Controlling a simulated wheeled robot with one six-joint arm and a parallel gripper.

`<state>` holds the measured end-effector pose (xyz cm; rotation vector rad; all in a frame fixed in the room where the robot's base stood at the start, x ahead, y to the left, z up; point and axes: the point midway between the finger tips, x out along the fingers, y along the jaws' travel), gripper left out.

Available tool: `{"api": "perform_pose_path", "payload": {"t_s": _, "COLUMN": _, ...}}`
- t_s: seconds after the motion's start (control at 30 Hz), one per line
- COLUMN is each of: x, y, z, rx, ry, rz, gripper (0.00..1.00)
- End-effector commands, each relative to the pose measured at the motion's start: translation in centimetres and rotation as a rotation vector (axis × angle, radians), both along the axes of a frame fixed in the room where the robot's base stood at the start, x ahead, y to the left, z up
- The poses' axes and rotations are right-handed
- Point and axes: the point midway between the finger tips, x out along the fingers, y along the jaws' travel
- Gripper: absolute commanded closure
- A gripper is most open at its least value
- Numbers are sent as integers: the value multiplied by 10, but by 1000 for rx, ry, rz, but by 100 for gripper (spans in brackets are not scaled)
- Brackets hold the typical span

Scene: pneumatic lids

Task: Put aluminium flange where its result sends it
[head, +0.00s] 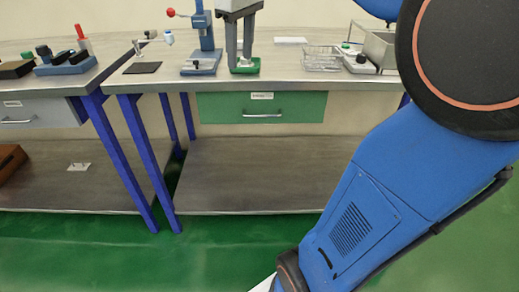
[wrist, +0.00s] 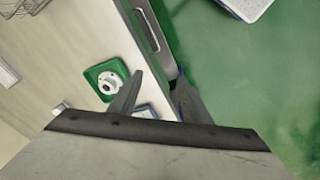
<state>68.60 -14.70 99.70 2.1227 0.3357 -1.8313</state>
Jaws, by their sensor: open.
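The aluminium flange (wrist: 110,83) is a pale round piece with a central hub and a hole. It rests in a small green tray (wrist: 91,73) in the wrist view. In the head view the green tray (head: 253,69) sits near the bench's front edge, and my fingers hide the flange there. My gripper (head: 240,62) hangs pointing down by the tray in that view. In the wrist view my gripper (wrist: 158,78) has its fingers apart and empty. The tray and flange lie left of both fingers, and the front edge of the bench runs between the fingertips.
A blue press (head: 205,35) stands left of the tray, with a toggle clamp (head: 146,42) farther left. A wire basket (head: 322,59) and a grey bin (head: 378,46) stand at right. A closed green drawer (head: 225,107) is below the bench top. A second bench (head: 62,84) stands left.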

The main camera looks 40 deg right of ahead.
Motion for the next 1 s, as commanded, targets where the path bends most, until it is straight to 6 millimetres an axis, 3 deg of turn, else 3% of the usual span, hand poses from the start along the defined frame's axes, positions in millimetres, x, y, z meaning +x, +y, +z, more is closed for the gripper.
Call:
{"api": "perform_pose_path", "payload": {"t_s": 0.03, "x": -16, "y": 9, "z": -11, "rx": 3, "ry": -17, "rz": -18, "gripper": 56}}
{"api": "perform_pose_path", "payload": {"t_s": 0.3, "x": -85, "y": 42, "z": -82, "rx": 33, "ry": -112, "rz": -151, "gripper": 56}}
{"api": "perform_pose_path", "payload": {"t_s": 0.6, "x": -160, "y": 68, "z": -177, "rx": 92, "ry": -211, "rz": -290, "gripper": 56}}
{"api": "perform_pose_path", "payload": {"t_s": 0.8, "x": -189, "y": 75, "z": -222, "rx": 127, "ry": -253, "rz": -352, "gripper": 56}}
{"api": "perform_pose_path", "payload": {"t_s": 1.0, "x": -197, "y": 77, "z": -236, "rx": 138, "ry": -264, "rz": -371, "gripper": 56}}
